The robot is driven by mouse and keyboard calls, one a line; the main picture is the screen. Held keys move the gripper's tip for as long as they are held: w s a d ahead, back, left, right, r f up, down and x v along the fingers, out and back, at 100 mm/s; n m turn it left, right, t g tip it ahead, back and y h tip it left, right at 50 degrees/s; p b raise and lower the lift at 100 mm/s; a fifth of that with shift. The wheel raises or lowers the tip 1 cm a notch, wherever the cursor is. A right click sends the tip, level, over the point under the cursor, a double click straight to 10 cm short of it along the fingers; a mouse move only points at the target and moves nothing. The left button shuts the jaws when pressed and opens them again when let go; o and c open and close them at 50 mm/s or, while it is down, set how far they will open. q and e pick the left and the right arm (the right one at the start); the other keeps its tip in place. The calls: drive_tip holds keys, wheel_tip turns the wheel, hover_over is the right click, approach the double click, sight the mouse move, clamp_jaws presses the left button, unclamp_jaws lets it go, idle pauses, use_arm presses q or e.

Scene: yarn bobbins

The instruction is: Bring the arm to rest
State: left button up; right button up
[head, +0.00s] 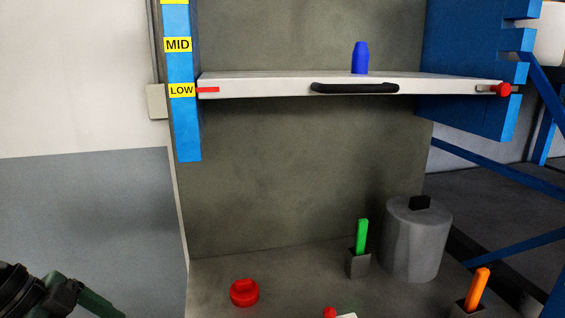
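A dark arm link of mine (50,295) comes in at the lower left corner. The gripper on it cannot be made out at the picture's edge. My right arm and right gripper are not in view. No gripper is seen touching anything. A blue bobbin-like piece (360,58) stands upright on the white shelf (260,86), which has a black handle (354,88) on its front edge. A red pointer (207,90) at the shelf's left end lines up with the yellow LOW label (181,90).
Below the shelf stand a grey cylinder (415,245) with a black block on top, a green stick (361,237) in a grey holder and an orange stick (477,288) in another. A red knobbed piece (244,293) sits in front. Blue uprights (187,130) flank the shelf.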

use_arm(q)
drive_tip(key=w+a+f+n+t, duration=0.1)
drive_tip(key=w+a+f+n, duration=0.25)
drive_tip(key=f, duration=0.25)
drive_tip(key=w+a+f+n+t+y, duration=0.1)
drive_tip(key=w+a+f+n, duration=0.1)
drive_tip(key=w+f, duration=0.35)
drive_tip(key=w+a+f+n+t, duration=0.2)
drive_tip(key=w+a+f+n, duration=0.15)
drive_tip(key=f, duration=0.35)
drive_tip(key=s+a+f+n+y, duration=0.2)
drive_tip(key=f, duration=1)
drive_tip(key=s+a+f+n+y, duration=0.2)
drive_tip(key=s+f, duration=0.1)
drive_tip(key=f, duration=0.9)
drive_tip(key=s+d+f+n+g+y, duration=0.1)
drive_tip(key=s+d+f+g+y, duration=0.2)
drive_tip(key=s+f, duration=1.4)
drive_tip(key=s+d+f, duration=0.3)
drive_tip(key=s+d, duration=0.2)
drive_tip(key=s, duration=0.2)
drive_tip(key=s+d+f+m+g+h, duration=0.1)
drive_tip(key=s+d+f, duration=0.3)
drive_tip(key=s, duration=0.4)
drive_tip(key=s+d+f+m+g, duration=0.1)
drive_tip(key=s+d+f, duration=0.2)
drive_tip(key=s+d, duration=0.3)
drive_tip(key=shift+s+f+h, duration=0.25)
drive_tip(key=shift+s+h, duration=0.05)
drive_tip(key=shift+s, duration=0.45)
